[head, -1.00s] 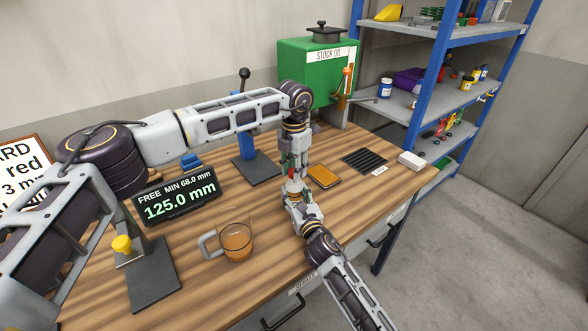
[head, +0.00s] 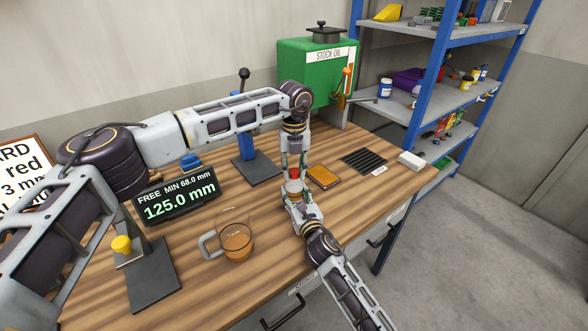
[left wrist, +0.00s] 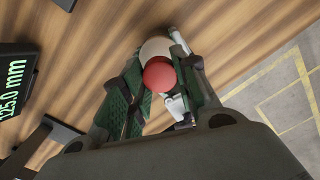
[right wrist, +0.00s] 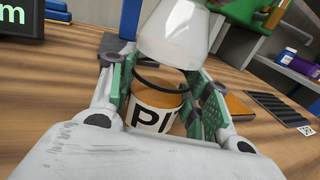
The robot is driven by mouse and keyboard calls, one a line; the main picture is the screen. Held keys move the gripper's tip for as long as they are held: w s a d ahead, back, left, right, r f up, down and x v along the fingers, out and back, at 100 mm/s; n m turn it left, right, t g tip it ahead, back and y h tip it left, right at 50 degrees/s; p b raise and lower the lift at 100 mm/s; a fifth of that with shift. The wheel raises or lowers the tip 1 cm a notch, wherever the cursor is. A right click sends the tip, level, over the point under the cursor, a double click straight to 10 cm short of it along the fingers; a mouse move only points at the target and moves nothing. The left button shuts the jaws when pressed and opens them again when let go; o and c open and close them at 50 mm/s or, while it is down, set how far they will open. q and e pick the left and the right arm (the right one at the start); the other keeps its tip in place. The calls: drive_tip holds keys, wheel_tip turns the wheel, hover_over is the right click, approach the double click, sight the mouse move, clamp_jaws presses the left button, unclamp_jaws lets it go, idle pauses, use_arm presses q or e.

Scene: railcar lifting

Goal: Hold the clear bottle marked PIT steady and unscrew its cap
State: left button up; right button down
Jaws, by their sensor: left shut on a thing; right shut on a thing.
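The clear bottle marked PIT (right wrist: 157,112) stands upright in the right wrist view, with orange contents low inside, a black band and a pale shoulder above. Only "PI" of its label shows. My right gripper (head: 294,190) is shut around its body from the front, one finger on each side. The red cap (left wrist: 159,76) is between the fingers of my left gripper (head: 292,166), which points down from above and is shut on it. The pale bottle shoulder (left wrist: 155,49) shows beside the cap. I cannot tell whether the cap is loose on the neck.
A glass mug (head: 236,246) stands to the left. The display reading 125.0 mm (head: 178,198) is behind it. An orange-brown pad (head: 324,176) and a black ribbed mat (head: 364,160) lie to the right. The green stock oil tank (head: 310,75) is at the back.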

sight(294, 171)
use_arm(q)
drive_tip(key=shift+w+n, duration=0.1)
drive_tip(key=shift+n, duration=0.7)
use_arm(e)
drive_tip(key=shift+a, duration=0.1)
use_arm(q)
drive_tip(key=shift+r, duration=1.15)
idle(0.5)
drive_tip(key=shift+r, duration=2)
use_arm(e)
drive_tip(key=c, duration=0.6)
unclamp_jaws()
drive_tip(key=shift+s, duration=0.1)
